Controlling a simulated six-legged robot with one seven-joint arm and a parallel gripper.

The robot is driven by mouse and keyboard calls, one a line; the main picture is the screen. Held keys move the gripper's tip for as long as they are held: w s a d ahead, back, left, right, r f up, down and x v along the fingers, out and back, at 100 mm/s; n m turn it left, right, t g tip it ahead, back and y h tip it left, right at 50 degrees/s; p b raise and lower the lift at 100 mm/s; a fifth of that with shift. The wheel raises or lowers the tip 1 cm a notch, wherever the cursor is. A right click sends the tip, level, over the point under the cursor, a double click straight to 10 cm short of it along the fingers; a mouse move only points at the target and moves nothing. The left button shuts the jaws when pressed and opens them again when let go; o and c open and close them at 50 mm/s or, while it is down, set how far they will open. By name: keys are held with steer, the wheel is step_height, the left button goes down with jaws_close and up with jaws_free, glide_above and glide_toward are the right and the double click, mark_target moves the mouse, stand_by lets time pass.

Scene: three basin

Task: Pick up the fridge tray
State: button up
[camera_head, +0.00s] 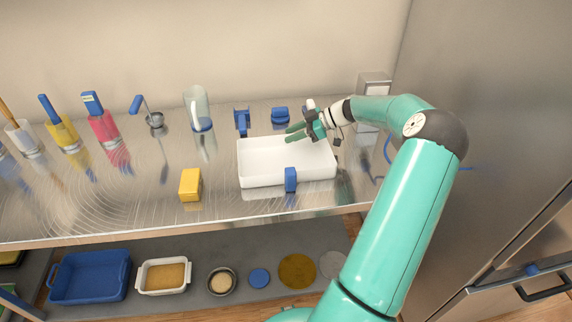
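A white rectangular tray (262,180), which I take to be the fridge tray, sits on the steel counter right of the middle. It is shallow, open-topped and looks empty. A blue piece (290,180) stands at its front wall; I cannot tell whether it is attached. My gripper (293,132) is above the tray's back edge, its green fingers pointing left. The fingers look apart with nothing between them. Whether they touch the tray's rim cannot be told from this view.
A yellow block (190,185) lies left of the tray. Blue items (242,121) and a glass jug (198,108) stand behind. A steel fridge-like wall (490,120) bounds the right. Containers (90,277) sit on the lower shelf.

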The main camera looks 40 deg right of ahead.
steer(key=shift+c, duration=0.4)
jaws_close()
steer(key=shift+r, duration=0.1)
